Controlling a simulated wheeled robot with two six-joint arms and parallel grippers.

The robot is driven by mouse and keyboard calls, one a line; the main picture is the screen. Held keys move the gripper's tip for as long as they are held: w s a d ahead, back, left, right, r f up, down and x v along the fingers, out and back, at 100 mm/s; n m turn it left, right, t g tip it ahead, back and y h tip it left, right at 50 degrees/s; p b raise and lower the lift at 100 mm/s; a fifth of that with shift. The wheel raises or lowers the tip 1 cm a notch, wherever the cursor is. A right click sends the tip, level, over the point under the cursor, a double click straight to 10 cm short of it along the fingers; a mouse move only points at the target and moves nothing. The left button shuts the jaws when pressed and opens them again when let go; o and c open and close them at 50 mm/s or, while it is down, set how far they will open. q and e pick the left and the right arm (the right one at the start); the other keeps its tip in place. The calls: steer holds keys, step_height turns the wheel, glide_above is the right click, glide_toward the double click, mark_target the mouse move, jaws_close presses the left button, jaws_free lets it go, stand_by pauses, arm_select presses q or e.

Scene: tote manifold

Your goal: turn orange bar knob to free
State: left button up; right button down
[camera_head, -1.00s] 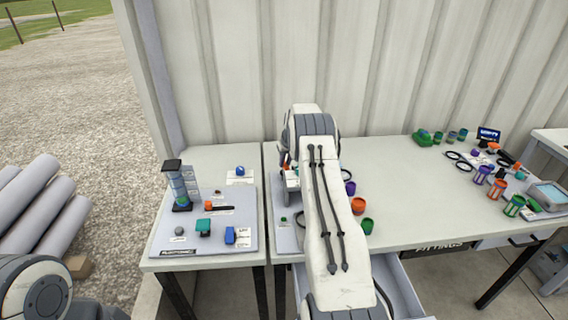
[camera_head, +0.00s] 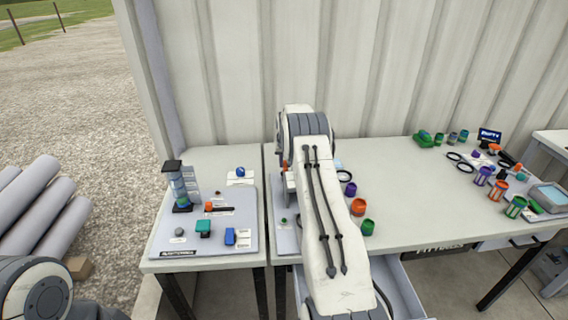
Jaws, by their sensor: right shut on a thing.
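My right arm reaches over the left end of the long table and hides most of what lies under it. My right gripper (camera_head: 288,181) is at the arm's left side, low over a pale panel (camera_head: 285,238), largely covered by the wrist. A small orange piece (camera_head: 285,164) shows at the gripper, apparently the orange bar knob; its angle cannot be read. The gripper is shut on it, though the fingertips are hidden. Part of my left arm shows at the lower left; its gripper is out of view.
The left table carries a board (camera_head: 168,247) with a clear column (camera_head: 178,188), an orange piece with a black bar (camera_head: 218,208), and teal and blue parts. Orange (camera_head: 358,207) and green (camera_head: 367,227) cups stand right of my arm. An open drawer (camera_head: 398,290) juts out in front.

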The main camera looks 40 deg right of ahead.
steer(key=c, duration=0.8)
jaws_free()
steer(key=shift+w+a, duration=0.15)
steer(key=shift+a, duration=0.05)
steer(key=shift+o, duration=0.2)
steer(key=shift+d, duration=0.1)
steer(key=b+v, duration=0.2)
steer(key=v, duration=0.8)
steer(key=shift+r, duration=0.25)
